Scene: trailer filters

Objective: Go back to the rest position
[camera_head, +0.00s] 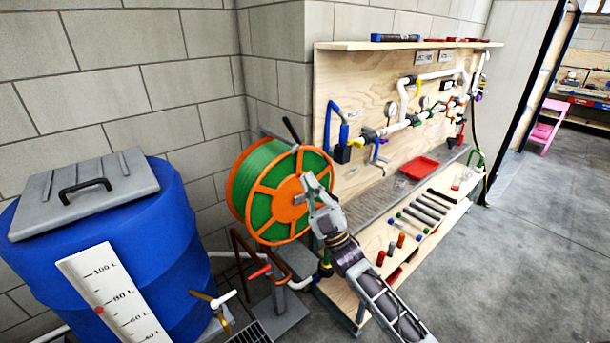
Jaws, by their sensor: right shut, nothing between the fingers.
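My right gripper (308,185) shows near the middle of the head view, with its arm coming up from the lower right. It is shut and empty, with its fingertips pointing up and left. It overlaps the right side of the orange and green hose reel (262,190) in the picture; I cannot tell whether it touches the reel. My left gripper and left arm are out of view.
A blue barrel (150,235) with a grey lid stands at the left. A wooden workbench (370,237) with a pipe panel (350,85) runs along the wall, carrying a red tray (419,168) and several tools. The concrete floor (500,280) at the right is clear.

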